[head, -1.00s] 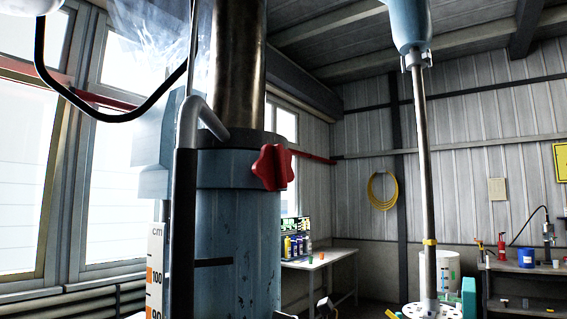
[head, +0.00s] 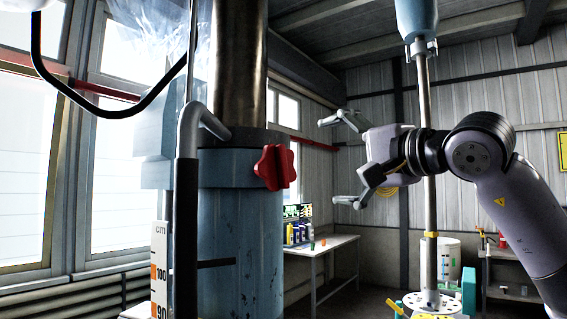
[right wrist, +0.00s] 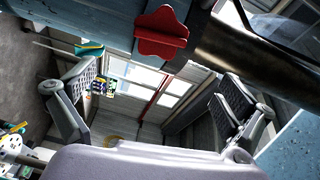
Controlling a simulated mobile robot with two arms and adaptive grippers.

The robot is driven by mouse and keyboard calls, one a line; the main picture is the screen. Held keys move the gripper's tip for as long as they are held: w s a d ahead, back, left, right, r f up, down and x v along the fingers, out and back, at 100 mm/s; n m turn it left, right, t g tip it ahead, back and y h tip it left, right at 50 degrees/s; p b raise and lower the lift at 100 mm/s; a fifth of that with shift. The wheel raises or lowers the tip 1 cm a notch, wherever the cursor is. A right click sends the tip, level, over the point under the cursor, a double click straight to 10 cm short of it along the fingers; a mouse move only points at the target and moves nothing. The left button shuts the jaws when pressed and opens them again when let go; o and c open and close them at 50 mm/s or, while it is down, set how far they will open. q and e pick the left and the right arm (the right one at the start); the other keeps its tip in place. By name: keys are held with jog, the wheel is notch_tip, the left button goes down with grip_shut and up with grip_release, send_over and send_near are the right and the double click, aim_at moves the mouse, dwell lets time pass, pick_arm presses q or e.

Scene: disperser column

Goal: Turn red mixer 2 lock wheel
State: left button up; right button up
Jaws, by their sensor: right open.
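The red lock wheel (head: 273,167) is a lobed knob on the right side of the blue mixer column (head: 240,225), just below the bare metal shaft. My right gripper (head: 338,160) is to the right of the wheel, apart from it, with its fingers spread wide and pointing left toward the column. Nothing is between its fingers. In the right wrist view the red wheel (right wrist: 162,32) shows at the top, beyond the two open fingers of the gripper (right wrist: 160,108). My left gripper is not in view.
A metal mixer shaft (head: 424,150) hangs on the right, behind my right arm. A grey pipe handle (head: 187,150) and a ruler scale (head: 158,275) stand left of the column. A white table (head: 325,245) with bottles is farther back. The space between gripper and wheel looks clear.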

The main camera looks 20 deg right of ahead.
aim_at(286, 165)
jog(key=p+x, duration=0.5)
jog(key=x, duration=0.8)
jog(key=shift+w+a+p, duration=0.15)
jog(key=shift+w+p, duration=0.15)
jog(key=shift+p, duration=0.1)
jog(key=shift+w+a+f, duration=0.1)
jog(key=shift+w+a, duration=0.1)
jog(key=shift+w, duration=0.35)
jog(key=shift+c, duration=0.4)
jog(key=shift+f, duration=0.1)
jog(key=c, duration=0.9)
